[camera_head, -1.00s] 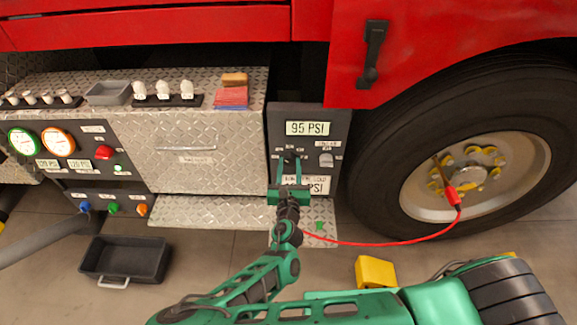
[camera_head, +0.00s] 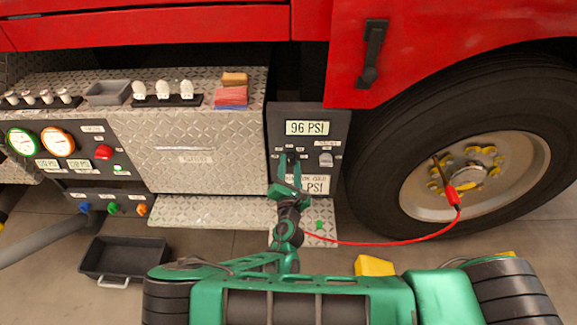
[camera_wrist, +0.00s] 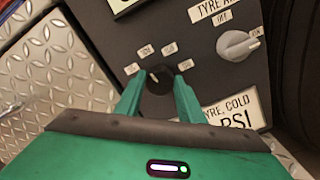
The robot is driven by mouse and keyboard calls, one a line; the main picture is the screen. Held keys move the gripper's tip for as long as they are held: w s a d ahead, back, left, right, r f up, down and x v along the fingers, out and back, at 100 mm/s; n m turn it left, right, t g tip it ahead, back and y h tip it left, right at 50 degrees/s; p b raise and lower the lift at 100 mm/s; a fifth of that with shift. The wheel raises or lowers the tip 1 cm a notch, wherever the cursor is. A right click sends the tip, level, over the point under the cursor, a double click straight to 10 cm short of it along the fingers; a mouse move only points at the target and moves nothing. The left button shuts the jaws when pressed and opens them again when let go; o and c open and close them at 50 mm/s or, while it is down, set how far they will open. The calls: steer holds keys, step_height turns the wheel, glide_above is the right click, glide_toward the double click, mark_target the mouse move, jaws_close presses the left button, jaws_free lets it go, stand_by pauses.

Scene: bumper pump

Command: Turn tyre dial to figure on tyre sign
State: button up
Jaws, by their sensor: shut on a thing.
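The black tyre dial (camera_wrist: 157,79) sits on the dark panel (camera_head: 343,120), with small white labels around it. My gripper (camera_wrist: 160,84) is shut on the dial, one green finger on each side; it also shows in the head view (camera_head: 290,163). The display (camera_head: 307,128) above reads 96 PSI. The tyre sign (camera_wrist: 240,108) below the dial shows "TYRE, COLD" and "PSI". My gripper hides its figure in both views.
A grey switch knob (camera_wrist: 237,44) right of the dial points toward its ON label. A red hose (camera_head: 385,243) runs to the wheel (camera_head: 470,175). A metal step (camera_head: 200,211), a black tray (camera_head: 124,259) and a yellow block (camera_head: 374,266) are low down.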

steer(key=shift+d+m, duration=0.1)
steer(key=shift+m, duration=0.8)
steer(key=o, duration=1)
steer(key=shift+o, duration=0.2)
